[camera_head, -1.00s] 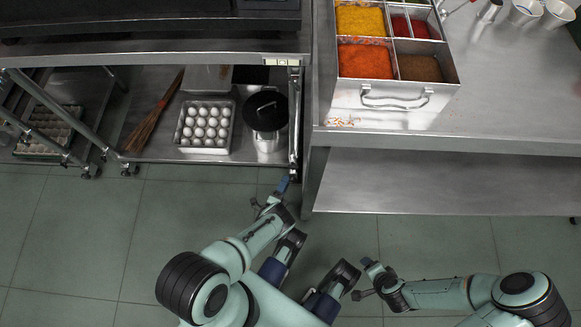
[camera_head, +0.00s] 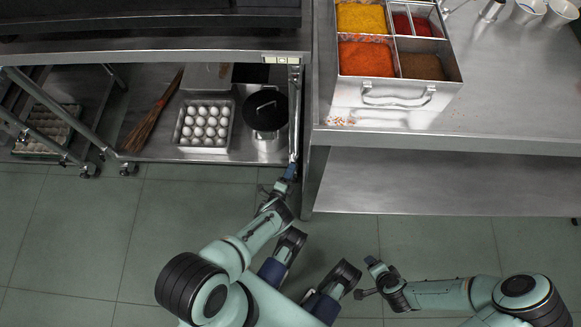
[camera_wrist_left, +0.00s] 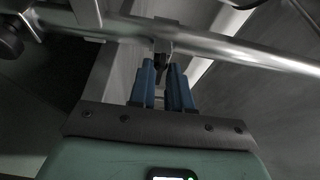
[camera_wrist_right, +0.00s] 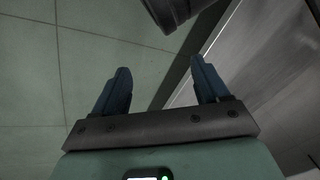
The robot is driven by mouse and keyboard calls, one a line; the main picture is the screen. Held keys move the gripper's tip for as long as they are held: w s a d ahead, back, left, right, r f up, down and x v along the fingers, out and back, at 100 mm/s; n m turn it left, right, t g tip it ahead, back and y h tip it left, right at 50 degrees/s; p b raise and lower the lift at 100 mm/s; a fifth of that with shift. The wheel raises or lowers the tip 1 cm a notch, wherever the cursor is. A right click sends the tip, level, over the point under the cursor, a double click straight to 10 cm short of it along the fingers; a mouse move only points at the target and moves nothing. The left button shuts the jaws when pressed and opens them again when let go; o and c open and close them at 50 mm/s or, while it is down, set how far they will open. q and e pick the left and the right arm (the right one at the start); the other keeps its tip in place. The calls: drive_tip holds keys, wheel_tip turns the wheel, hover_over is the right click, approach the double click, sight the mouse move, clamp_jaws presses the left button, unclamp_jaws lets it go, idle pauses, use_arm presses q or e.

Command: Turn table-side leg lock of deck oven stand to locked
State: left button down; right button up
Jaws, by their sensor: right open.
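The deck oven stand (camera_head: 150,57) is a steel frame at the back left, under the dark oven. Its table-side leg (camera_head: 294,115) stands at its right end, close to the work table. In the left wrist view a grey clamp (camera_wrist_left: 163,45) sits by a horizontal tube, with a small dark lever, seemingly the leg lock (camera_wrist_left: 161,70), below it. My left gripper (camera_head: 291,172) is at the leg's foot. Its blue fingers (camera_wrist_left: 161,72) stand close together on both sides of the lever; whether they grip it is unclear. My right gripper (camera_wrist_right: 160,78) is open and empty.
The work table (camera_head: 500,100) stands close on the right, with a lower shelf (camera_head: 440,185) and a spice bin (camera_head: 385,95) on top. A tray of eggs (camera_head: 205,127), a lidded pot (camera_head: 265,112) and a broom (camera_head: 155,110) sit on the stand's shelf. The floor in front is clear.

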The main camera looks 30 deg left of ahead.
drive_tip(key=shift+r, duration=0.1)
use_arm(q)
drive_tip(key=shift+d+r+m+g+p, duration=0.25)
drive_tip(key=shift+m+g, duration=0.4)
drive_tip(key=shift+m, duration=0.75)
drive_tip(key=shift+a+r+m+g+p, duration=0.25)
drive_tip(key=shift+m+g, duration=0.4)
drive_tip(key=shift+m, duration=0.75)
use_arm(e)
drive_tip(key=shift+s+a+r+g, duration=0.15)
drive_tip(key=shift+s+a+r, duration=0.1)
drive_tip(key=shift+s, duration=0.2)
drive_tip(key=shift+s+a+r+g, duration=0.15)
drive_tip(key=shift+s+a+r, duration=0.1)
drive_tip(key=shift+s, duration=0.2)
use_arm(q)
drive_tip(key=shift+f+y, duration=0.25)
drive_tip(key=shift+y, duration=0.05)
drive_tip(key=c, duration=1.1)
unclamp_jaws()
drive_tip(key=shift+d, duration=0.1)
use_arm(e)
drive_tip(key=shift+s, duration=0.1)
